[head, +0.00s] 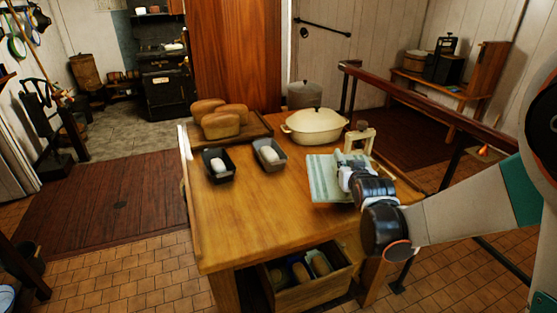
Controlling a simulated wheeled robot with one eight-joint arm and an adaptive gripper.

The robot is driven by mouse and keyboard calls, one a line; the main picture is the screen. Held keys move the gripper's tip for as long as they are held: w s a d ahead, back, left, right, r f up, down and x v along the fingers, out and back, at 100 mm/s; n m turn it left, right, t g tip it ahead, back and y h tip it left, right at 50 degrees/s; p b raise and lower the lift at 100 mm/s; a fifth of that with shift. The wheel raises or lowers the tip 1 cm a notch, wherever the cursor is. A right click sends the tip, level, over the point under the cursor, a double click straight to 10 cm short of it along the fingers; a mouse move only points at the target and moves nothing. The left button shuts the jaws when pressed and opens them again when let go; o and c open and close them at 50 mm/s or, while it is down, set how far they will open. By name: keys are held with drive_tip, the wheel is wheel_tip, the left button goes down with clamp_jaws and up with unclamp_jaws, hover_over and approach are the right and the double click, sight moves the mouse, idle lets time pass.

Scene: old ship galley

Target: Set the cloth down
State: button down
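A pale green and white striped cloth (324,182) is at the right side of the wooden table (250,232) in the head view. It looks flat, and its front edge is close to the table's right front part. My gripper (345,178) is at the cloth's right side, with my wrist and arm coming in from the right.
A drawer (312,290) is open. The table's front left is clear.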

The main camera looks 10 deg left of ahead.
drive_tip(key=s+a+r+n+g+y+b, duration=0.1)
drive_tip(key=s+a+n+y, duration=0.15)
drive_tip(key=a, duration=1.25)
drive_tip(key=s+a+r+n+g+y+b, duration=0.1)
drive_tip(key=s+a+n+y+b, duration=0.15)
drive_tip(key=a, duration=1.15)
drive_tip(key=shift+m, duration=0.3)
drive_tip(key=f+b, duration=0.2)
drive_tip(key=f, duration=0.4)
drive_tip(key=f+b, duration=0.2)
drive_tip(key=f, duration=0.4)
drive_tip(key=f+b, duration=0.2)
drive_tip(key=f, duration=0.5)
drive_tip(key=shift+s, duration=0.4)
drive_tip(key=c, duration=1.6)
unclamp_jaws()
drive_tip(key=shift+f, duration=0.1)
drive_tip(key=shift+c, duration=0.2)
